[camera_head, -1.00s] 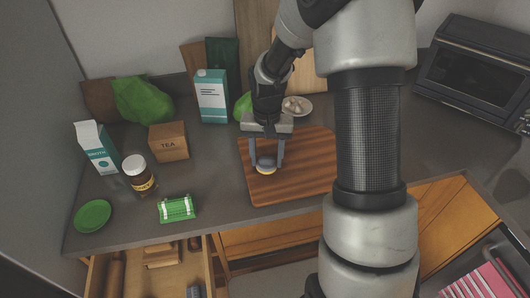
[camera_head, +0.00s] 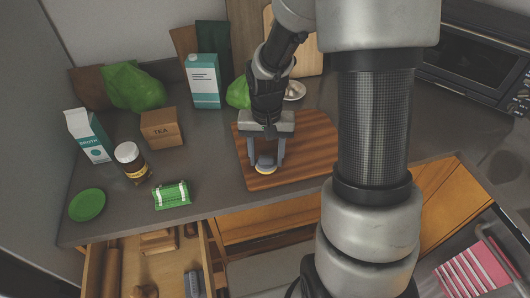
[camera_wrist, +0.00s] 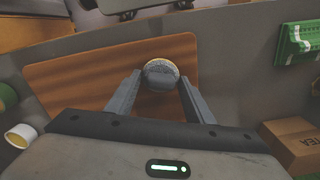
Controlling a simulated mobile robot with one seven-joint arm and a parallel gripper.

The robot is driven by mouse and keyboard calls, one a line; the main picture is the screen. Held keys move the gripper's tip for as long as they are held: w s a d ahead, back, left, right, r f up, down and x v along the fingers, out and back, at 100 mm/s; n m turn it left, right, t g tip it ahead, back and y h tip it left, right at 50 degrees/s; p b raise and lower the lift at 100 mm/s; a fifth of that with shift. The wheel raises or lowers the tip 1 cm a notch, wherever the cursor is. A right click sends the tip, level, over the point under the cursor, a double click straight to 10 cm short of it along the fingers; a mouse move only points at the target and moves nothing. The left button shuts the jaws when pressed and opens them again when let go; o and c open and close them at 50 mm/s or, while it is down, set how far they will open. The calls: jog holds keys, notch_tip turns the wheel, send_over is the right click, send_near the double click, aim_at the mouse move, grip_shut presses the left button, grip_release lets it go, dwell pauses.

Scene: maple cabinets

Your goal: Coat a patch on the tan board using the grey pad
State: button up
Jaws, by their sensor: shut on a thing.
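A brown board with darker wood stripes (camera_head: 312,160) lies flat on the counter. It also fills much of the wrist view (camera_wrist: 70,80). The small grey pad (camera_head: 265,160) with a yellowish lower edge is over the board's front left part. My gripper (camera_head: 266,163) points down and is shut on the pad, a finger on each side. In the wrist view the pad (camera_wrist: 160,72) shows between the fingertips. Its underside is hidden, so I cannot tell whether it touches the board. No coated patch is clearly visible.
A paler board (camera_head: 306,50) leans at the back by a small plate (camera_head: 295,91). A tea box (camera_head: 161,128), a jar (camera_head: 131,160), a carton (camera_head: 204,82) and a green item (camera_head: 171,195) stand left. An open drawer (camera_head: 165,270) lies below the counter edge.

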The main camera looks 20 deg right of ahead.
aim_at(270, 171)
jog(key=shift+s+f, duration=0.1)
jog(key=shift+s, duration=1.55)
jog(key=shift+d+f, duration=0.1)
jog(key=shift+d, duration=1.35)
jog(key=shift+w, duration=5.55)
jog(key=shift+w+p, duration=0.75)
jog(key=shift+w, duration=4.7)
jog(key=shift+d, duration=1.35)
jog(key=shift+s+b, duration=1.05)
jog(key=shift+s, duration=6.4)
